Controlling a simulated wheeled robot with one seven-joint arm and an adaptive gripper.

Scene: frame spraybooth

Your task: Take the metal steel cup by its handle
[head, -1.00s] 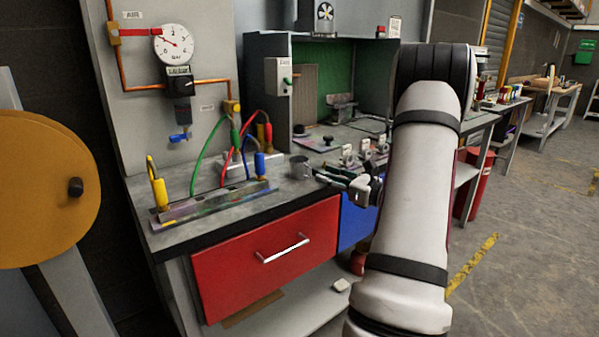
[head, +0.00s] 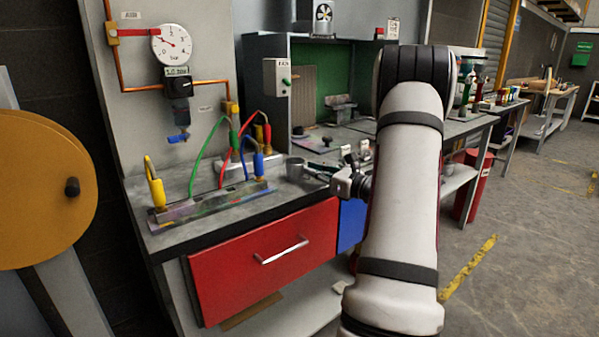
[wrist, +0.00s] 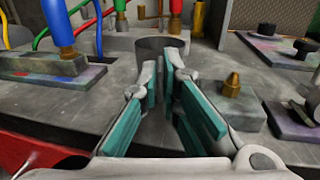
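The grey metal cup (head: 294,168) stands upright on the workbench, near its front edge. In the wrist view the cup (wrist: 152,48) is straight ahead, just beyond my fingertips and partly covered by them. My gripper (head: 319,168) comes at it from the right in the head view, with the fingers pointing at the cup.
A paint-stained rack (head: 210,205) with spray hoses stands left of the cup. In the wrist view a block with a brass nozzle (wrist: 232,86) sits close to the right finger. A red drawer (head: 265,258) is below the bench top. The spray booth (head: 355,95) stands behind.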

